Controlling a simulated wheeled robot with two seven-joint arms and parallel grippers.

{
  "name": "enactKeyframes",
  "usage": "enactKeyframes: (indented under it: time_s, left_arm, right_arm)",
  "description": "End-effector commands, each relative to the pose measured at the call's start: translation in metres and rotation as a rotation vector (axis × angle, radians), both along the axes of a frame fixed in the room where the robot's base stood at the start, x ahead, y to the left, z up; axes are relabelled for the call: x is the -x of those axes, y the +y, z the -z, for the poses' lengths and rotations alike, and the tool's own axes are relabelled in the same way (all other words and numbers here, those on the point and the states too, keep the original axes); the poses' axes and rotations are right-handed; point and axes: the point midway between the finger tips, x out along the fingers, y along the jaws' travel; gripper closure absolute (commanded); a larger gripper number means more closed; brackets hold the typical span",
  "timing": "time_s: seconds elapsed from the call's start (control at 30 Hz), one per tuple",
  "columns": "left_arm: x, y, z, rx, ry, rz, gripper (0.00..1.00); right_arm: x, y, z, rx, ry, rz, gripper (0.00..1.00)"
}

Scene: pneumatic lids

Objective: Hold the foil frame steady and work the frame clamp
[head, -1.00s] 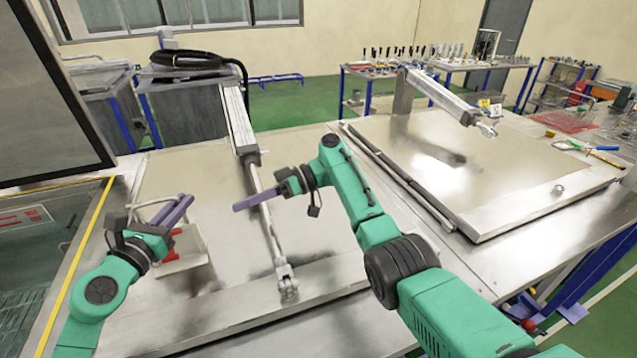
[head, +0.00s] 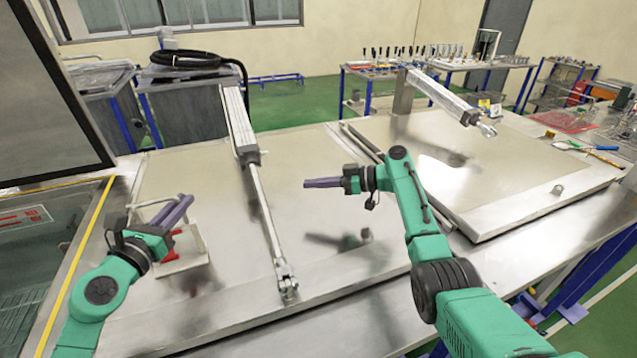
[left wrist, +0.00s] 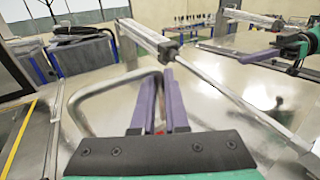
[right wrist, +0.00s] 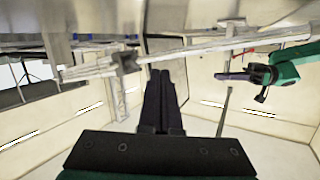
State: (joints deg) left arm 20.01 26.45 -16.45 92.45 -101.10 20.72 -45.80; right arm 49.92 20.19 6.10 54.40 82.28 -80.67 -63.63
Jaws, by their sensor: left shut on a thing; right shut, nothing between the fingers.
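The foil frame (head: 202,243) is a pale grey tube frame standing on the left lid, left of the piston rod. A small red part (head: 163,247), possibly the frame clamp, shows behind the left wrist; its state is hidden. My left gripper (head: 183,207) is at the frame with its purple fingers shut on it; in the left wrist view the bent tube (left wrist: 92,92) passes beside the fingers, and the exact contact is unclear. My right gripper (head: 308,184) is shut and empty in the air, right of the rod and well apart from the frame.
A pneumatic cylinder (head: 239,122) and its long rod (head: 264,205) slant across the left lid (head: 255,325) between my grippers. The right lid (head: 470,165) has another cylinder (head: 440,95). A dark-framed panel (head: 45,100) stands at left. Bare lid surface lies below my right gripper.

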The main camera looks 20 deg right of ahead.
Motion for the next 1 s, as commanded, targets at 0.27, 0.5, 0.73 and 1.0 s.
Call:
enactKeyframes:
  time_s: [0.27, 0.5, 0.73, 1.0]
  left_arm:
    - [0.000, 0.000, 0.000, -0.001, 0.001, 0.001, 1.00]
    - [0.000, 0.000, 0.000, -0.001, 0.001, 0.001, 1.00]
    - [0.000, 0.000, 0.000, -0.001, 0.001, 0.001, 1.00]
    - [0.000, 0.000, 0.000, -0.001, 0.001, 0.001, 1.00]
  right_arm:
    - [-0.001, -0.012, 0.000, 0.015, -0.021, 0.027, 1.00]
    - [-0.001, -0.011, 0.001, 0.015, -0.019, 0.026, 1.00]
    - [0.000, -0.007, 0.000, 0.039, -0.025, 0.015, 1.00]
    - [0.029, 0.084, -0.017, 0.440, -0.167, -0.166, 1.00]
